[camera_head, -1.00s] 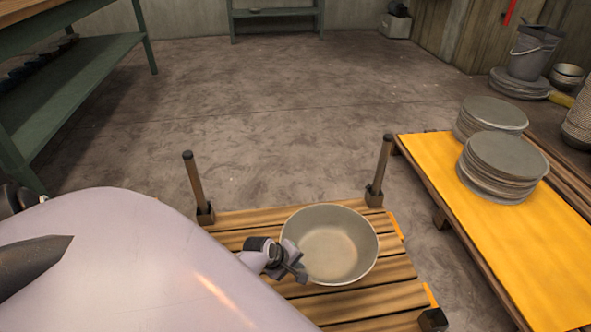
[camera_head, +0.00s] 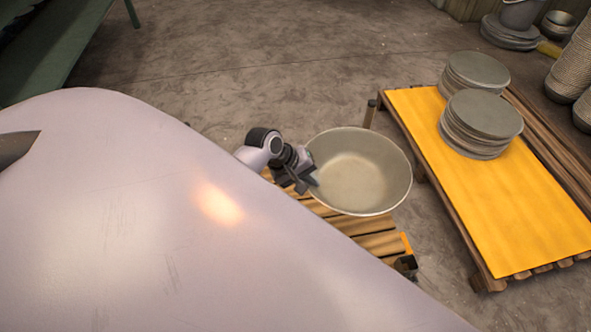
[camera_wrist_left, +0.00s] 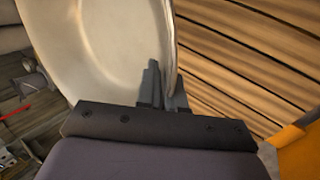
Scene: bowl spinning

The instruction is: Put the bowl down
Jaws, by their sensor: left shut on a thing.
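The bowl (camera_head: 362,172) is a wide, pale grey-beige metal bowl, seen from above with its opening up in the head view. My left gripper (camera_head: 304,178) is shut on its left rim. In the left wrist view the bowl (camera_wrist_left: 105,45) fills the upper left, and the gripper's fingers (camera_wrist_left: 163,85) pinch its wall. The bowl appears held above the slatted wooden pallet (camera_head: 375,243), which it partly hides. The pallet slats (camera_wrist_left: 250,60) also show in the left wrist view. My right gripper is not in view.
A low table with a yellow top (camera_head: 500,215) stands to the right, with a front stack of round grey discs (camera_head: 480,125) and a rear stack (camera_head: 475,72). Bare concrete floor (camera_head: 250,60) lies behind. A green shelf (camera_head: 60,40) stands at the far left.

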